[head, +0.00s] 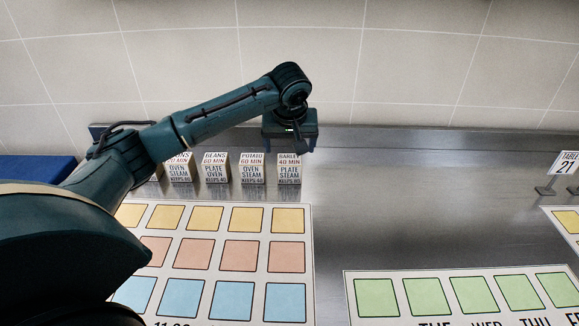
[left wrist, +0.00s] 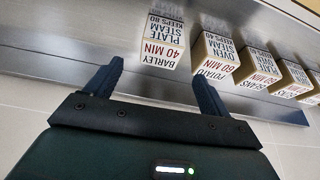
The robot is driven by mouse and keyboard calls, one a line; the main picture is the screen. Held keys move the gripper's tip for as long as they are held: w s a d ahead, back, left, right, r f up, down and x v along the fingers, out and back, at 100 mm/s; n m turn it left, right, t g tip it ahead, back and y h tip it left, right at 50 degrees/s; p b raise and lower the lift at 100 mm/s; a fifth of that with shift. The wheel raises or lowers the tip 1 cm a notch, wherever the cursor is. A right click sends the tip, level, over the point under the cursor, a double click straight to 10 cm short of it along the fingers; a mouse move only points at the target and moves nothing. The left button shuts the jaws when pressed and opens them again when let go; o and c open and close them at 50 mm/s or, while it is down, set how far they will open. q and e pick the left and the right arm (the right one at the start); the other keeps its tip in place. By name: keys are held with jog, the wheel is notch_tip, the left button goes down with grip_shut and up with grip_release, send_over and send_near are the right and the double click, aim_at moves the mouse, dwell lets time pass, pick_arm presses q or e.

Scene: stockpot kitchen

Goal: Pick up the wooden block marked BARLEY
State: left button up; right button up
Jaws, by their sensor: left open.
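The wooden block marked BARLEY (head: 289,170) stands at the right end of a row of blocks in the head view, with text on its white face. In the left wrist view the BARLEY block (left wrist: 163,42) is just beyond the fingertips, roughly between their lines. My left gripper (head: 290,143) is above and slightly behind the block in the head view. In the left wrist view its two fingers (left wrist: 155,85) are apart with nothing between them, and the block is not gripped. My right gripper is in neither view.
Blocks marked POTATO (head: 252,169), BEANS (head: 216,168) and others stand to the left of BARLEY, close together. A chart with coloured squares (head: 308,235) lies in front. A green-square chart (head: 400,275) and a TABLE 21 sign (head: 567,163) are to the right. Metal counter right of BARLEY is clear.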

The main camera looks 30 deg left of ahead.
aim_at(289, 159)
pick_arm(q)
jog(key=x, duration=0.9)
jog(key=shift+s+d+f, duration=0.15)
jog(key=shift+c, duration=0.3)
jog(key=c, duration=1.1)
